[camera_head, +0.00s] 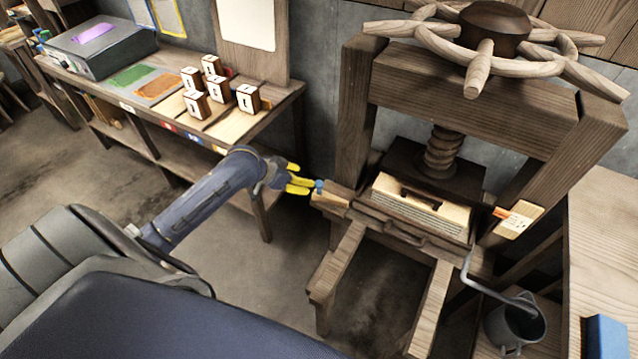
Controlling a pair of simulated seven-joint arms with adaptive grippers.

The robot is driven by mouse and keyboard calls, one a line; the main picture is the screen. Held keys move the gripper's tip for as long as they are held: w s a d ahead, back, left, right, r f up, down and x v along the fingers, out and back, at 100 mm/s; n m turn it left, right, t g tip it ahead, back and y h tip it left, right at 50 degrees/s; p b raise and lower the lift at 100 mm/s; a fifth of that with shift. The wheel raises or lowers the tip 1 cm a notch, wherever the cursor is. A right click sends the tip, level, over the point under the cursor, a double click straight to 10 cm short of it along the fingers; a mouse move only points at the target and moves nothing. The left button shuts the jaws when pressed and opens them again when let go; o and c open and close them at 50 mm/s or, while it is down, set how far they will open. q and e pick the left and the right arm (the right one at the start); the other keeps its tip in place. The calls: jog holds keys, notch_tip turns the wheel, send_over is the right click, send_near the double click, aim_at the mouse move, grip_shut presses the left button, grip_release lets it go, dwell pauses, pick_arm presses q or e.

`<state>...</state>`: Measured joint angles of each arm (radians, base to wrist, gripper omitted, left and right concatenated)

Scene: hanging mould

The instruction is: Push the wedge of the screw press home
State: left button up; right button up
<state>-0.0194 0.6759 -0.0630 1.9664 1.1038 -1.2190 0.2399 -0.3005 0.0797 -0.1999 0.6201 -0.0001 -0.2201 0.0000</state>
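The screw press (460,88) stands right of centre, with a spoked wooden wheel on top and a dark screw. A pale block (422,207) lies on its bed under the dark pressing plate. A light wooden piece with a small blue end (319,184), which looks like the wedge (333,198), sticks out at the left of the bed. How deep it sits is hidden. My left gripper (306,185) has yellow fingers close to the blue end, on its left. I cannot tell if they touch it or how far apart the fingers are. My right gripper is out of view.
A wooden bench (275,112) at the back left carries several lettered blocks (220,91) and a grey box (100,46). A label with an orange part (515,219) is on the press's right side. A grey can (515,327) stands below right, near a blue block (605,337).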

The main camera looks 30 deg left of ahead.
aim_at(319, 183)
pick_arm(q)
jog(key=x, duration=1)
jog(key=shift+w+f, duration=0.15)
jog(key=shift+f, duration=0.1)
grip_shut()
dwell(0.4)
